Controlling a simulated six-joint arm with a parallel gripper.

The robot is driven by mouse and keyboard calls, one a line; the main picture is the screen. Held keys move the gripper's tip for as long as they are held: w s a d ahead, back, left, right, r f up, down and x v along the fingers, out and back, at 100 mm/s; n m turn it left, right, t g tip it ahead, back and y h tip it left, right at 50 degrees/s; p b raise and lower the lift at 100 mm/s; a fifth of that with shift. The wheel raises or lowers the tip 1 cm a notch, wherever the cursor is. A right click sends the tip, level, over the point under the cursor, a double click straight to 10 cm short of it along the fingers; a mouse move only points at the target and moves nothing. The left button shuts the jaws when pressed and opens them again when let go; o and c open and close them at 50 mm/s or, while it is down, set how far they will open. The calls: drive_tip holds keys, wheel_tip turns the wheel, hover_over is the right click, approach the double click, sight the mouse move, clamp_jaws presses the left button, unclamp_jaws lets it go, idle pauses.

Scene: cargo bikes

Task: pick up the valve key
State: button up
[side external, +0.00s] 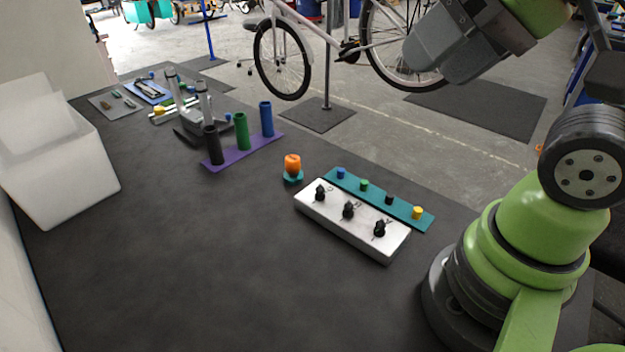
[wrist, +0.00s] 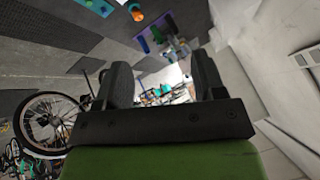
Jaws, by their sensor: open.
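I cannot tell for certain which thing is the valve key. Small tools lie on a grey mat (side external: 105,108) and a blue tray (side external: 140,86) at the far end of the table, too small to make out. A white box (side external: 335,225) with three black knobs (side external: 348,210) on top stands in the middle of the table. My gripper (wrist: 160,78) shows in the wrist view with its two dark fingers wide apart and nothing between them. In the side view, my grey wrist part is high at the upper right, away from the table things; the fingers are not visible there.
A teal strip (side external: 401,207) with several coloured caps lies behind the white box. An orange piece (side external: 292,162) sits on a small teal base. A purple rack (side external: 232,158) holds three upright tubes. A white bin (side external: 70,165) stands left. The near table is clear.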

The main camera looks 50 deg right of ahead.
drive_tip(key=w+d+n+g, duration=0.1)
drive_tip(key=w+g, duration=0.1)
drive_tip(key=w, duration=0.7)
drive_tip(key=n+g+h, duration=0.2)
drive_tip(key=g, duration=0.1)
hover_over(293, 158)
drive_tip(key=s, duration=0.4)
wheel_tip(293, 158, down, 13)
drive_tip(key=shift+n+g, duration=0.4)
drive_tip(key=shift+n, duration=0.1)
drive_tip(key=w+f, duration=0.1)
drive_tip(key=f, duration=0.2)
drive_tip(key=w+f, duration=0.1)
drive_tip(key=f, duration=0.3)
drive_tip(key=w+f, duration=0.1)
drive_tip(key=f, duration=0.2)
drive_tip(key=shift+d+f, duration=0.1)
drive_tip(key=shift+f, duration=0.15)
drive_tip(key=shift+w+f, duration=0.2)
drive_tip(key=shift+f, duration=0.8)
drive_tip(key=shift+w+f, duration=0.15)
drive_tip(key=shift+f, duration=0.8)
drive_tip(key=shift+w+f, duration=0.2)
drive_tip(key=shift+f, duration=0.8)
drive_tip(key=c, duration=1)
